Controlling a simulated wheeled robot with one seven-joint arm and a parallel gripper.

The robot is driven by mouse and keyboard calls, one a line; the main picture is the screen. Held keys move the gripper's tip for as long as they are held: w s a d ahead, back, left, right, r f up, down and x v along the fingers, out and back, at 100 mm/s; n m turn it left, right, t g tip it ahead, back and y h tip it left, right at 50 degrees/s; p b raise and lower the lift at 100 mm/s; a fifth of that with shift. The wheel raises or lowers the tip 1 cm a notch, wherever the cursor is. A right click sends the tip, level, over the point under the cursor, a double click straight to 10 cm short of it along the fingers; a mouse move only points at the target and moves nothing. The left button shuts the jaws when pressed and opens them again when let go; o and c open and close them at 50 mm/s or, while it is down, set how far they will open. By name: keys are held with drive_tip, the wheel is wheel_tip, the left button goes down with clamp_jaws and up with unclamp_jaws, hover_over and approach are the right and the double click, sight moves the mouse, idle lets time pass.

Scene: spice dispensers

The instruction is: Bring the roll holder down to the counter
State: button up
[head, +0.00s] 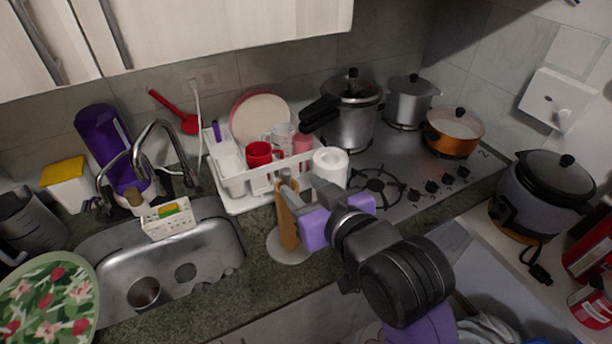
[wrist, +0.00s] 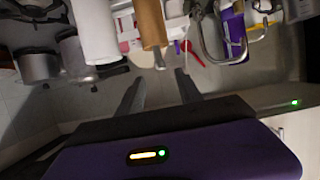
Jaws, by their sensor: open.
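The roll holder shows in the head view as a pale round base (head: 289,250) at the counter's front edge, with an upright brown tube (head: 287,226) above it. It looks upright and resting on the counter. My gripper (head: 296,188) is at the tube's upper end, partly covering it. In the wrist view the brown tube (wrist: 151,22) and its thin grey end lie just ahead of my open fingers (wrist: 158,80), which look empty. I cannot tell whether a finger touches it. A white paper roll (head: 330,166) stands behind and to the right; it also shows in the wrist view (wrist: 96,32).
A white dish rack (head: 240,206) with cups is behind the holder. The sink (head: 205,262) is left, the stove (head: 400,195) with pots right. A rice cooker (head: 545,190) stands far right. Some bare counter (head: 235,300) lies between sink and holder.

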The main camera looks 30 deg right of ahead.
drive_tip(key=shift+s, duration=0.15)
drive_tip(key=s+f, duration=0.6)
drive_tip(key=s, duration=0.6)
drive_tip(key=s+f, duration=0.6)
drive_tip(key=s, duration=0.5)
drive_tip(key=d+f+v, duration=0.1)
drive_tip(key=v, duration=0.8)
drive_tip(key=shift+s+d+t, duration=0.15)
drive_tip(key=shift+s+t, duration=0.25)
drive_tip(key=shift+s, duration=0.1)
drive_tip(key=shift+f, duration=0.1)
wheel_tip(320, 180, down, 7)
drive_tip(key=b, duration=0.6)
